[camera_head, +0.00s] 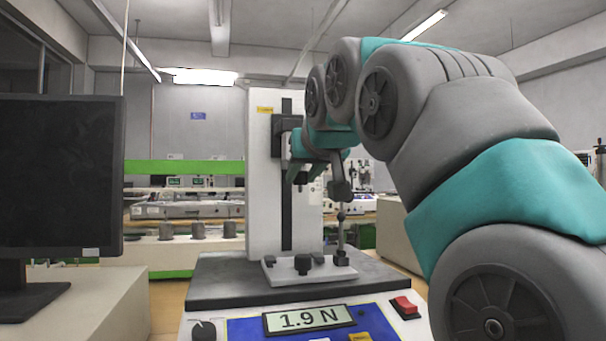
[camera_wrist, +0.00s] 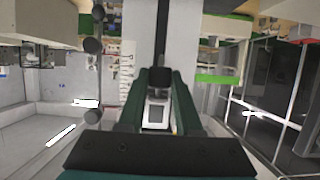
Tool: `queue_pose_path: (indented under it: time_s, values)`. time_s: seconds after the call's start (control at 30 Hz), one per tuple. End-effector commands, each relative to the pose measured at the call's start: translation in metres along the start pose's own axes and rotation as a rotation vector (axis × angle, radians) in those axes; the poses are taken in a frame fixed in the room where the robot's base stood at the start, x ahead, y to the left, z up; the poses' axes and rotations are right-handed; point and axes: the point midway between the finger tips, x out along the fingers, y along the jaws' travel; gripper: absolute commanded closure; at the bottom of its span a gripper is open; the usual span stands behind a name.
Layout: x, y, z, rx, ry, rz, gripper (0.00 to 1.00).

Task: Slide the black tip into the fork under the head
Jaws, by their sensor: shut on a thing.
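The test stand's white column (camera_head: 264,200) has a dark vertical rail with a dark head (camera_head: 284,137) on it. My gripper (camera_head: 302,174) is in front of the column, just right of the head and slightly lower. In the wrist view my gripper (camera_wrist: 160,82) has its green fingers closed around a small grey-white piece (camera_wrist: 157,114). A black part (camera_wrist: 160,75) shows at the fingertips; it may be the black tip. I cannot make out the fork under the head, or whether the tip touches it.
A thin rod with dark knobs (camera_head: 341,216) rises from the stand's base plate (camera_head: 215,282), close right of my gripper. A display (camera_head: 309,319) reads 1.9 N, beside a red switch (camera_head: 404,306). A black monitor (camera_head: 60,175) stands left.

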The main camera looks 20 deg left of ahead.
Motion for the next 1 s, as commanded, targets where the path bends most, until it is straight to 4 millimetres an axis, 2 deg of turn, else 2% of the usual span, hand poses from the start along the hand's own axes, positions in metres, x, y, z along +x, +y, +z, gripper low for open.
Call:
queue_pose_path:
  time_s: [0.37,1.0]
  values:
    - [0.0,0.0,-0.001,0.0,0.0,0.001,1.0]
    - [0.015,0.0,-0.006,0.0,0.0,0.001,1.0]
